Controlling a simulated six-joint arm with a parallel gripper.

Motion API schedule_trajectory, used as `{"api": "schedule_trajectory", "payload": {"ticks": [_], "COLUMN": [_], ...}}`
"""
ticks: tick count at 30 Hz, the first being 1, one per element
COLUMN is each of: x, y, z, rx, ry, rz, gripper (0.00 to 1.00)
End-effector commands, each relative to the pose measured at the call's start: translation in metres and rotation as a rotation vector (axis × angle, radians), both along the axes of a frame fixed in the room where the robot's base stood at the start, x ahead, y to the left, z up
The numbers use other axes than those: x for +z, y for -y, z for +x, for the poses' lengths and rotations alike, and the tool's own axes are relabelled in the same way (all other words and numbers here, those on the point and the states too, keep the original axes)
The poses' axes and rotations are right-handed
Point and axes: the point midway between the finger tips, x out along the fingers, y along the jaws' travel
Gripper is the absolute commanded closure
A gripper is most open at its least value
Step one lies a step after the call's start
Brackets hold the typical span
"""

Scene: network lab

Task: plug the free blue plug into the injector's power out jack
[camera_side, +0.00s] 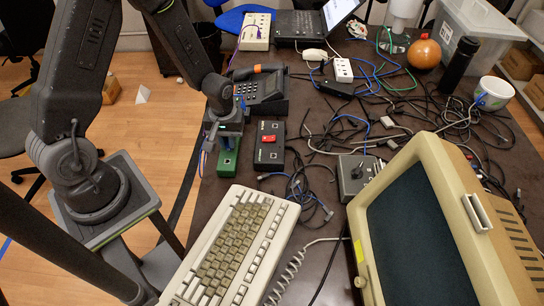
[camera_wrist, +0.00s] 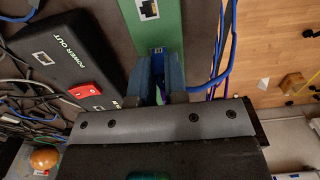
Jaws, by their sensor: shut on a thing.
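My gripper (camera_wrist: 159,82) is shut on the blue plug (camera_wrist: 158,62); its jaws cover most of the plug's sides. The plug's front end points toward the top of the wrist view, over the green box (camera_wrist: 166,30). The black injector (camera_wrist: 103,45), lettered POWER OUT, lies left of the plug, with a square jack (camera_wrist: 42,57) near the lettering and a red switch (camera_wrist: 85,90). The plug is apart from this jack. In the side view my gripper (camera_side: 226,145) is above the green box (camera_side: 228,163), left of the injector (camera_side: 268,156). The plug is not clear there.
A desk phone (camera_side: 264,90) stands behind the injector, and a cream keyboard (camera_side: 236,245) lies in front. Loose cables and a grey box (camera_side: 354,178) lie to the right. Blue cables (camera_wrist: 227,60) run beside the green box at the table's edge. A monitor (camera_side: 440,215) fills the front right.

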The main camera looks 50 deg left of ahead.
Motion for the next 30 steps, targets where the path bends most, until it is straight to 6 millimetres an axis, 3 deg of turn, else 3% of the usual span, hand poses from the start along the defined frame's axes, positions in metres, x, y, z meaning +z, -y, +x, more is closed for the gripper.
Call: {"api": "schedule_trajectory", "payload": {"ticks": [30], "x": [0.035], "y": [0.000], "z": [0.000], "rx": [0.000], "ry": [0.001], "rz": [0.000], "gripper": [1.00]}}
